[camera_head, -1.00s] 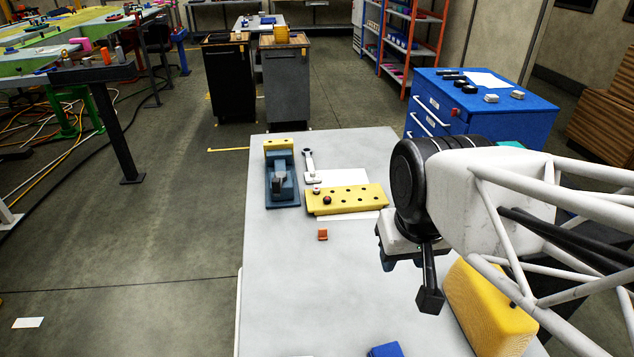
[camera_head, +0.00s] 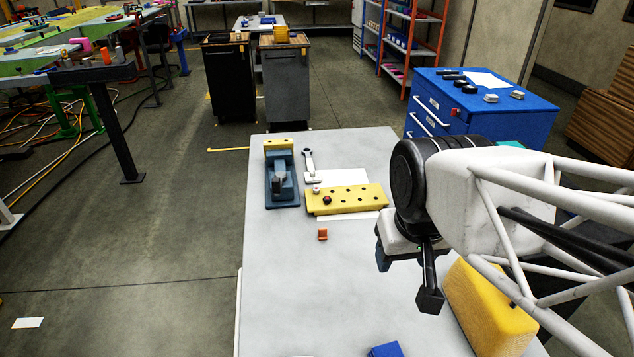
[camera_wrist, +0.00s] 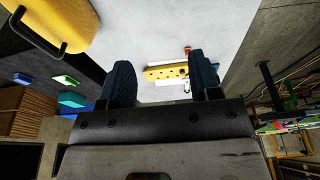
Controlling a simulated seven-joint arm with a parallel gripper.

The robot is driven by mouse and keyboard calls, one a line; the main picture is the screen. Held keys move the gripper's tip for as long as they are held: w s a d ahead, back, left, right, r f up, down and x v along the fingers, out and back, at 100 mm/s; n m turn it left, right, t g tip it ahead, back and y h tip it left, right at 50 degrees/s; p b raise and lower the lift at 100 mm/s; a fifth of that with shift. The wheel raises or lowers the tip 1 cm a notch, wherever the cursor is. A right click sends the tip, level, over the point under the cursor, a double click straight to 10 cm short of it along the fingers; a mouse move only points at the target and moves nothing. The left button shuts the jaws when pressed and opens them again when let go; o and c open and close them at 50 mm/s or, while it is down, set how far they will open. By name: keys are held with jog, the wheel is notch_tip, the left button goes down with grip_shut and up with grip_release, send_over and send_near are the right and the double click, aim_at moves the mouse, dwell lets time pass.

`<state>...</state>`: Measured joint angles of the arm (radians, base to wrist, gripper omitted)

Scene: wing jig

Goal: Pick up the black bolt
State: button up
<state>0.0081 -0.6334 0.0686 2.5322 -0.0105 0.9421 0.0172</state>
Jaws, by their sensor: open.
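A yellow block with several dark holes (camera_head: 375,197) lies on the grey-white table. A small dark round head with a reddish tint (camera_head: 327,200) sits at its left part; it looks like the black bolt, but it is too small to be sure. My gripper (camera_head: 386,260) hangs above the table, to the right of and nearer than the block, and partly hidden by my wrist. In the wrist view my gripper (camera_wrist: 160,62) has its two dark blue fingers wide apart with nothing held. The yellow block (camera_wrist: 160,74) shows far off between them.
A blue clamp-like fixture (camera_head: 282,188) and a wrench-like tool (camera_head: 310,166) stand near the block. An orange piece (camera_head: 322,234) lies in front of it. A yellow case (camera_head: 488,305) stands at the right, and a blue item (camera_head: 385,350) lies at the near edge. The table's left front is clear.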

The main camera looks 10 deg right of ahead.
jog(key=n+g, duration=0.3)
jog(key=n, duration=0.9)
send_over(327, 198)
notch_tip(327, 198, down, 20)
jog(key=shift+s+d+r, duration=0.1)
jog(key=shift+s+r, duration=0.05)
jog(key=shift+r, duration=0.1)
jog(key=shift+w+f+n, duration=0.3)
jog(key=shift+f, duration=1.35)
